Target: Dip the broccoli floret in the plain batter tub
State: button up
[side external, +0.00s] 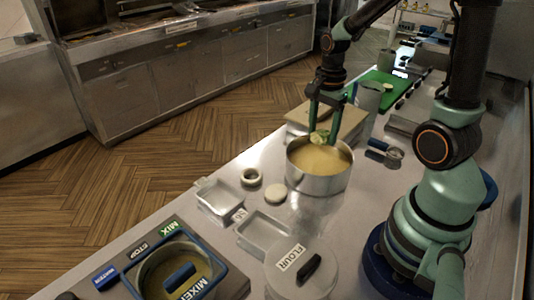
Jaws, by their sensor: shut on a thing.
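The batter tub (318,184) is a round metal pot on the counter, filled with smooth tan batter (322,160). My gripper (323,134) points down at the tub's far rim and is shut on a small pale green broccoli floret (317,138). The floret overlaps the far rim in the picture. I cannot tell whether it touches the batter or hangs just above it. The fingers hide part of the floret.
A mixer (172,275) with a blue frame stands front left. A grey cylinder (370,98) and a green board (385,77) stand behind.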

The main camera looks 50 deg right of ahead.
aim_at(323, 133)
jog(key=shift+r, duration=1.55)
